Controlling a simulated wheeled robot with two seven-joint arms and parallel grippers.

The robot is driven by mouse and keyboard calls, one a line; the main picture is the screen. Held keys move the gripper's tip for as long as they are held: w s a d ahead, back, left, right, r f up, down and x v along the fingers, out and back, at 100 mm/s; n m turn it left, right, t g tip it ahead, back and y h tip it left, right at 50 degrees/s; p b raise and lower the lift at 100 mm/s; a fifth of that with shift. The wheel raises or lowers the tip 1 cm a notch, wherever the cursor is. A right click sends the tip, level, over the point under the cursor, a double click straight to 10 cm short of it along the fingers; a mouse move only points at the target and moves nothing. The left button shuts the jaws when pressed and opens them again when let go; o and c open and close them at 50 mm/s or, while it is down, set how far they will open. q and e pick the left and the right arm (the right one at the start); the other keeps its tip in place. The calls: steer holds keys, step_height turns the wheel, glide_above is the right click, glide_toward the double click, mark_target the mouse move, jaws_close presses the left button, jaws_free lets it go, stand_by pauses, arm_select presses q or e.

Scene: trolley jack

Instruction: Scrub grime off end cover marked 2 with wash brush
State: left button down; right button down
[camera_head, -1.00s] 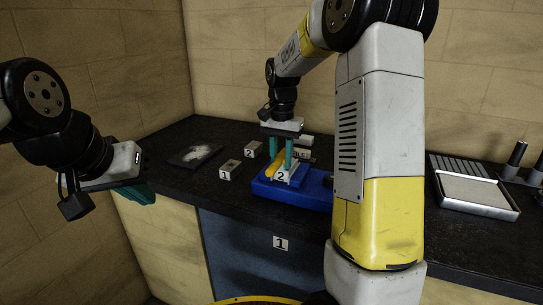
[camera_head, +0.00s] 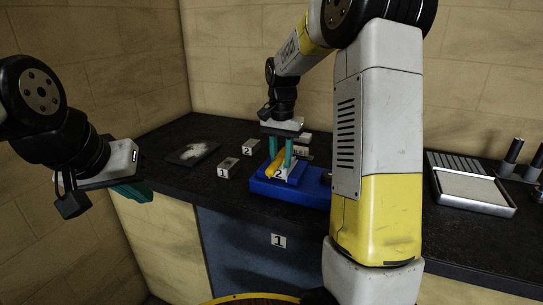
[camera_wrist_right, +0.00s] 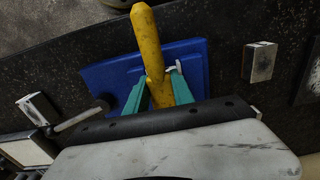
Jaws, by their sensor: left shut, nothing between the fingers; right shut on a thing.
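The wash brush shows as a yellow handle (camera_head: 272,161), also in the right wrist view (camera_wrist_right: 146,38). My right gripper (camera_head: 281,160) is shut on it, its teal fingers on either side of the handle. The brush is tilted over a blue stand (camera_head: 300,191). A pale part marked 2 (camera_head: 281,173) sits on the stand, right at the fingers. The bristles and any contact with that part are hidden, and grime is too small to tell. My left gripper (camera_head: 134,191) is shut and empty, off the counter's left end.
Left of the stand, blocks marked 1 (camera_head: 228,168) and 2 (camera_head: 251,147) stand on the black counter (camera_head: 185,184). A metal tray (camera_head: 472,190) is at the right. My right arm hides the counter between.

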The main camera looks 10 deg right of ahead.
steer(key=shift+w+a+f, duration=0.1)
steer(key=shift+w+a, duration=0.4)
steer(key=shift+a, duration=0.3)
steer(key=shift+s+d, duration=0.35)
steer(key=shift+d, duration=0.15)
steer(key=shift+s+d, duration=0.3)
steer(key=shift+d, duration=0.15)
steer(key=shift+w+a, duration=0.65)
steer(key=shift+a, duration=0.3)
steer(key=shift+s+d, duration=0.7)
steer(key=shift+d, duration=0.3)
steer(key=shift+r, duration=3.6)
